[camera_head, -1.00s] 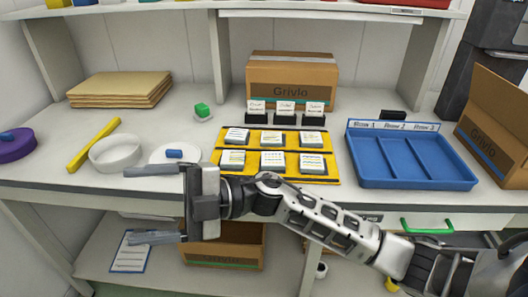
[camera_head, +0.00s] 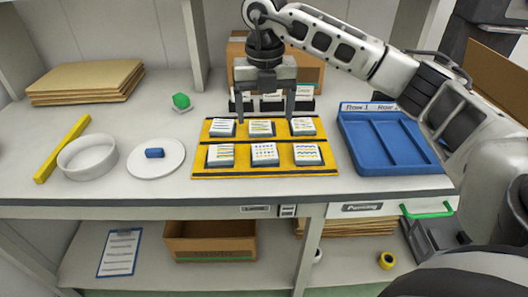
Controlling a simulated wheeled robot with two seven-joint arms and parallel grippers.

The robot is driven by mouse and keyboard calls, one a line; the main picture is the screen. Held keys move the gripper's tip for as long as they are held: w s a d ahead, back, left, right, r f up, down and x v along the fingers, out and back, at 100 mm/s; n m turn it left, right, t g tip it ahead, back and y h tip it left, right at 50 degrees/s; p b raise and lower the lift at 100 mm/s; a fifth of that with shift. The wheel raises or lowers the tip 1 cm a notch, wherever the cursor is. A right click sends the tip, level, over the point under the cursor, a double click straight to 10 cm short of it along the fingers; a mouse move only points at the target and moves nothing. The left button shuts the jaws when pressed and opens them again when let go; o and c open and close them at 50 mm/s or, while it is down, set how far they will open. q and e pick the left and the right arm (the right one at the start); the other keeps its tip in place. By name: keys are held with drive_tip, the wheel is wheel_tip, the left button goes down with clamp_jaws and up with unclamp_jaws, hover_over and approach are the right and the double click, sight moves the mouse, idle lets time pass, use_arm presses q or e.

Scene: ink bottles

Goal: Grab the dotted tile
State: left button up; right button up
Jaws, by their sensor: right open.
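Several small white tiles stand in two rows on a yellow mat (camera_head: 284,172). The front middle tile (camera_head: 264,153) appears to carry rows of dark dots; its print is small. The front left tile (camera_head: 220,155) shows lines and the front right tile (camera_head: 306,154) shows wavy-looking marks. My right gripper (camera_head: 264,111) points down, open and empty, with its fingers spread over the back of the mat. In the picture its fingertips lie just behind the back middle tile (camera_head: 261,128), beyond the front middle tile. My left gripper is out of view.
A blue compartment tray (camera_head: 366,164) stands right of the mat, partly behind my arm. Black label holders and a cardboard box (camera_head: 310,73) stand behind. A white saucer (camera_head: 171,170) with a blue piece and a white dish (camera_head: 88,160) are at left.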

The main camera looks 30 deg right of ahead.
sight(265, 151)
wheel_tip(265, 151, down, 10)
drive_tip(key=shift+w+p, duration=0.15)
drive_tip(key=shift+p, duration=0.3)
drive_tip(key=c, duration=1.1)
